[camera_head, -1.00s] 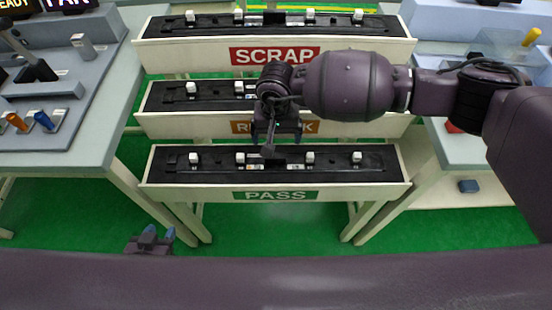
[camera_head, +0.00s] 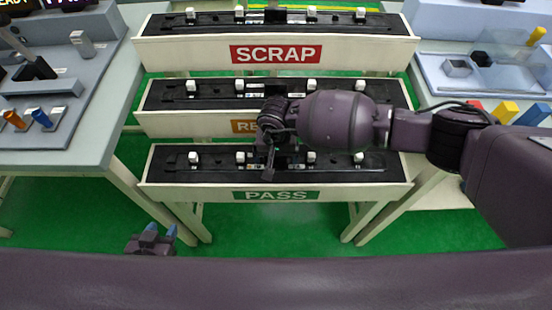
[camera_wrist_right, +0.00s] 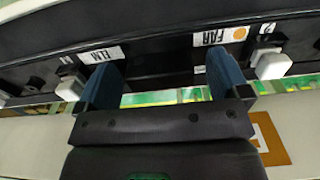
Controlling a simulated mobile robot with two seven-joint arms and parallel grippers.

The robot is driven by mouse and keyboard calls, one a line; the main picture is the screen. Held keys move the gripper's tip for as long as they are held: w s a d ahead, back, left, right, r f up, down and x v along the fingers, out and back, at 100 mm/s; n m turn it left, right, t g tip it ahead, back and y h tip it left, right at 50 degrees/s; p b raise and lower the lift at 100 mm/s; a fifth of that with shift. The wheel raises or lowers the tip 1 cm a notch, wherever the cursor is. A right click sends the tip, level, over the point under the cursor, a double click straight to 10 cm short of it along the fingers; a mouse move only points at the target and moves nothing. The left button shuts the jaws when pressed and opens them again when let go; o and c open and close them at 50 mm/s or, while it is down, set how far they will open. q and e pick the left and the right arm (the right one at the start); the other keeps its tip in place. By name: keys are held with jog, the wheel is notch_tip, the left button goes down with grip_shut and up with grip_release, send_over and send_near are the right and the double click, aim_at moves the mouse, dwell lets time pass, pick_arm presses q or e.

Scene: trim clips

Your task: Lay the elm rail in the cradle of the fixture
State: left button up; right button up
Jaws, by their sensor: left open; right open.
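My right gripper (camera_head: 271,155) is open over the middle of the black channel of the PASS rack (camera_head: 224,177). In the right wrist view its blue fingers (camera_wrist_right: 165,82) stand apart on either side of a dark strip. That strip carries a label that seems to read ELM (camera_wrist_right: 100,55) and another reading FAR with an orange dot (camera_wrist_right: 221,37); I take it as the elm rail. Whether the fingers touch it I cannot tell. My left gripper (camera_head: 160,234) is open and empty at the lower left, over the green floor. I cannot identify the fixture's cradle for sure.
Behind stand the rack with the partly hidden orange sign (camera_head: 160,122) and the SCRAP rack (camera_head: 190,54). White clips stand along all three.

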jog(key=shift+r, duration=0.1)
jog(key=c, duration=1.3)
